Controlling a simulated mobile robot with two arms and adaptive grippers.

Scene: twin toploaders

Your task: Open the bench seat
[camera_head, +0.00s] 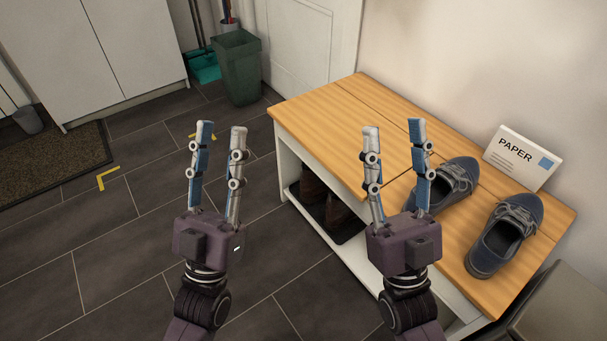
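The bench (290,161) is white with a wooden top and stands against the wall on the right. Its wooden seat (325,121) lies flat, with a seam running along it towards the back. A pair of blue-grey shoes rests on the seat: one shoe (455,184) beside my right gripper, the other (503,236) further right. My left gripper (222,130) is open and empty over the floor, left of the bench. My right gripper (394,130) is open and empty in front of the seat in the picture, hiding part of it. I cannot tell its height above the seat.
A white sign reading PAPER (522,157) leans at the wall behind the shoes. Dark shoes (312,186) sit on the bench's lower shelf. A green bin (238,68), teal dustpan (204,67) and white cabinet (105,50) stand at the back.

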